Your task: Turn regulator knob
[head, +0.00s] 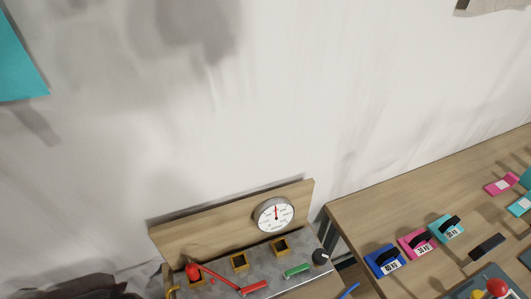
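A round white pressure gauge (273,214) with a red needle pointing about straight up is mounted on an upright wooden board (215,223) at the bottom middle of the head view. Below it is a grey panel (215,265). A round black knob (320,257) sits at the panel's right end; it may be the regulator knob, but I cannot tell for sure. A red ball (193,271) with a red lever is at the left end. A green handle (297,271) and a red handle (254,288) lie between them. Neither gripper is in view.
A red ball (497,287) stands at lower right. A dark, unclear shape (75,289) is at lower left. A pale wall fills the background.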

